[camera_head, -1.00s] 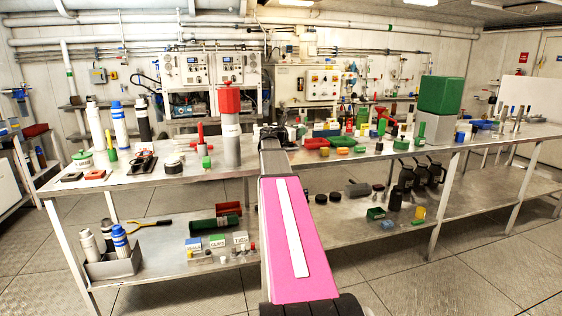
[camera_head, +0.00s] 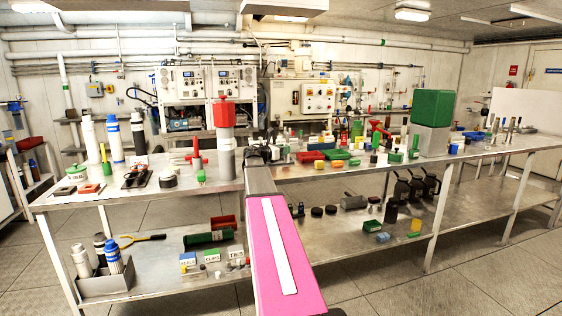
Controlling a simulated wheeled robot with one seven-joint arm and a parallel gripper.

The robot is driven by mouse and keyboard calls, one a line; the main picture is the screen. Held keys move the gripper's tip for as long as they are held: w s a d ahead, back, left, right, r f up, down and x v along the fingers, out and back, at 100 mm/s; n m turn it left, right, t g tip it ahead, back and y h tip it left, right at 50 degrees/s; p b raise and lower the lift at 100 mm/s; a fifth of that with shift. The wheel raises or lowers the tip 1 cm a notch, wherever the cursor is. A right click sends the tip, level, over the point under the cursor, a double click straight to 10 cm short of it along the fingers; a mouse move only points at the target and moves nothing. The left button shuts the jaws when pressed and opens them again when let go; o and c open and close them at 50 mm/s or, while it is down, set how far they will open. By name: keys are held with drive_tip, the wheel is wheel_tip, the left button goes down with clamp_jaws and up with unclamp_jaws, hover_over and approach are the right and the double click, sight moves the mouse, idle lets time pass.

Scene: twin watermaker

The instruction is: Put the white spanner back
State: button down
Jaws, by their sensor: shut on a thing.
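My gripper (camera_head: 262,152) is at the far end of my pink arm, over the bench top near the middle of the picture. It is small and dark here, and its fingertips are mostly hidden behind my own wrist. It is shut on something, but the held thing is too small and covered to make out. I cannot pick out the white spanner anywhere in this view.
A grey cylinder with a red top (camera_head: 224,115) stands left of my gripper. Small coloured bins (camera_head: 310,156) and a large green block (camera_head: 432,106) are to the right. White and blue bottles (camera_head: 115,140) stand far left. The lower shelf (camera_head: 340,230) holds loose items.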

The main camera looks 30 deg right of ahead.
drive_tip(key=shift+w+a+f, duration=0.1)
drive_tip(key=shift+a+f, duration=0.1)
drive_tip(key=shift+f, duration=0.6)
drive_tip(key=shift+w+a+f, duration=0.1)
drive_tip(key=shift+a+f, duration=0.1)
drive_tip(key=shift+f, duration=0.55)
drive_tip(key=shift+a+f, duration=0.2)
drive_tip(key=shift+f, duration=0.6)
drive_tip(key=shift+f, duration=0.15)
drive_tip(key=c, duration=0.9)
unclamp_jaws()
drive_tip(key=shift+a, duration=0.25)
drive_tip(key=a, duration=0.3)
drive_tip(key=s+a, duration=0.1)
drive_tip(key=a, duration=0.3)
drive_tip(key=s+a, duration=0.1)
drive_tip(key=a, duration=0.3)
drive_tip(key=shift+a, duration=0.15)
